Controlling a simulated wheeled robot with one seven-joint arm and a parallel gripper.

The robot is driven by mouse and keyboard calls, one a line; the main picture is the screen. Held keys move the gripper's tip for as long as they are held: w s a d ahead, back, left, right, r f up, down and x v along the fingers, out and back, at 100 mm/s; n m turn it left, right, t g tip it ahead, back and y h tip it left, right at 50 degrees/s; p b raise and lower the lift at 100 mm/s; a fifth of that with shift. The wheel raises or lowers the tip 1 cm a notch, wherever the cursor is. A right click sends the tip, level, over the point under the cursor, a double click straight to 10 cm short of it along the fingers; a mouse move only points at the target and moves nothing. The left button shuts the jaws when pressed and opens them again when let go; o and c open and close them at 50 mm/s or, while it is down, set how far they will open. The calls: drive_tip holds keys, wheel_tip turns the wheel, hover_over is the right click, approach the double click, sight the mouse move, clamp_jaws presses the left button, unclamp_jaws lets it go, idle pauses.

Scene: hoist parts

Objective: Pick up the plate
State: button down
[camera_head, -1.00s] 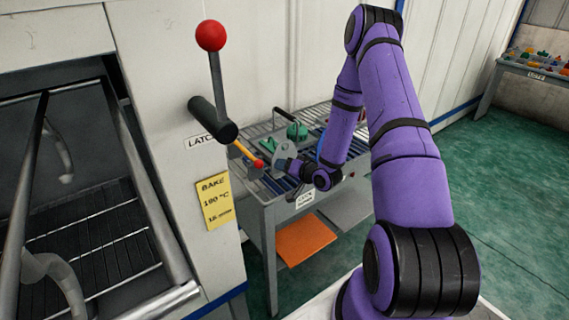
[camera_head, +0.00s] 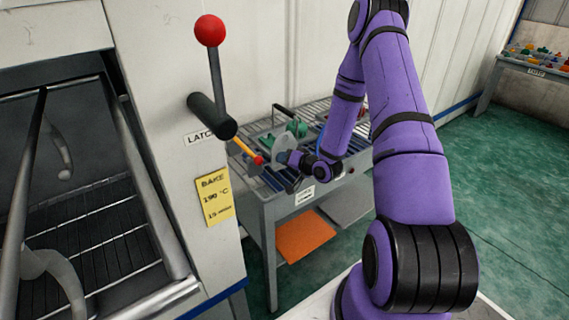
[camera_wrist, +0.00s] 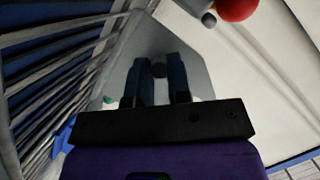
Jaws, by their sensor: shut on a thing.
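In the wrist view the plate (camera_wrist: 165,32) is a flat grey shape beyond the two dark fingers (camera_wrist: 158,66). A small dark round part shows between the fingers. My gripper is shut on the plate; the exact contact is hard to see. Whether the plate's lower edge is clear of the table I cannot tell.
The slatted table (camera_head: 268,199) carries a green part (camera_head: 297,128). An orange panel (camera_head: 305,237) is below the table.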

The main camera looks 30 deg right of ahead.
drive_tip(key=shift+r, duration=0.6)
drive_tip(key=s+a+f+v, duration=0.1)
drive_tip(key=a+f+v, duration=0.1)
drive_tip(key=v, duration=1.3)
drive_tip(key=shift+s, duration=0.5)
drive_tip(key=shift+f, duration=0.15)
